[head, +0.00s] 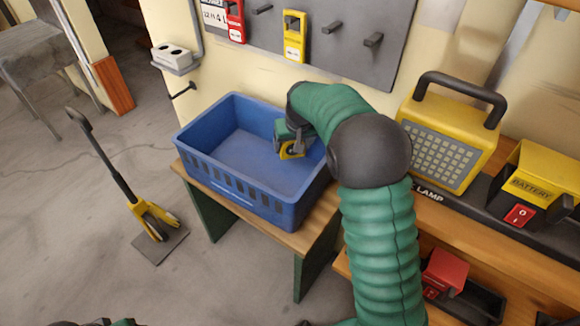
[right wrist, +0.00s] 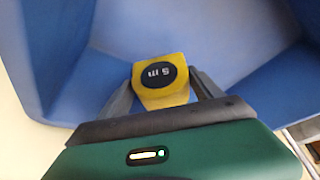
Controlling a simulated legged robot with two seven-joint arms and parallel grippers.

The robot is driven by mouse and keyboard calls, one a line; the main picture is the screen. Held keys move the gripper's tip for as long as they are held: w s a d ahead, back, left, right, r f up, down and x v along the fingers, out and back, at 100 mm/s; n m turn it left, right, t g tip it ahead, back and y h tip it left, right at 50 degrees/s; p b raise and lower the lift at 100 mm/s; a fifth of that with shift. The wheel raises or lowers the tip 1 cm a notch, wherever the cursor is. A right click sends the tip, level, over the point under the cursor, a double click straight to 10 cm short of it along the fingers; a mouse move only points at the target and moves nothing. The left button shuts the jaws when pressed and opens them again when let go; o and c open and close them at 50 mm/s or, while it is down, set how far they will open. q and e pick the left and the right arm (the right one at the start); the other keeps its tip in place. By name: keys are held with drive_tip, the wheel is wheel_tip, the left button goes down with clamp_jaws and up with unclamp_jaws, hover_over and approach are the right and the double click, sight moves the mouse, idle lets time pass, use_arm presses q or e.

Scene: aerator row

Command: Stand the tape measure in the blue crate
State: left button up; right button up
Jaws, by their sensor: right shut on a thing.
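The blue crate (head: 235,190) stands on a small wooden table, with its open top facing up. The tape measure (head: 290,150) is yellow with a black disc. My right gripper (head: 297,144) is inside the crate's opening, towards its right end, and is shut on the tape measure. In the right wrist view the tape measure (right wrist: 161,80) sits between the two fingers of the gripper (right wrist: 163,92), with "5 m" on its disc and blue crate walls (right wrist: 240,40) around it. I cannot tell whether it touches the crate floor. My left gripper is not in view.
A small wooden table (head: 310,228) carries the crate. A yellow lamp (head: 447,138) and a yellow battery box (head: 540,180) stand on the bench at right. A grey tool board (head: 335,45) hangs behind. A yellow-footed tool (head: 150,218) stands on the floor at left.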

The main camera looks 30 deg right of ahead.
sight(293, 157)
drive_tip(key=f+b, duration=0.1)
drive_tip(key=f, duration=0.2)
drive_tip(key=f+b, duration=0.1)
drive_tip(key=f, duration=0.2)
drive_tip(key=shift+a+f+b, duration=0.2)
drive_tip(key=shift+f+b, duration=0.15)
drive_tip(key=shift+b, duration=0.05)
drive_tip(key=shift+r, duration=0.1)
drive_tip(key=shift+c, duration=1)
drive_tip(key=shift+s+d, duration=0.1)
drive_tip(key=o, duration=1.9)
drive_tip(key=p+v, duration=0.5)
drive_tip(key=v, duration=0.7)
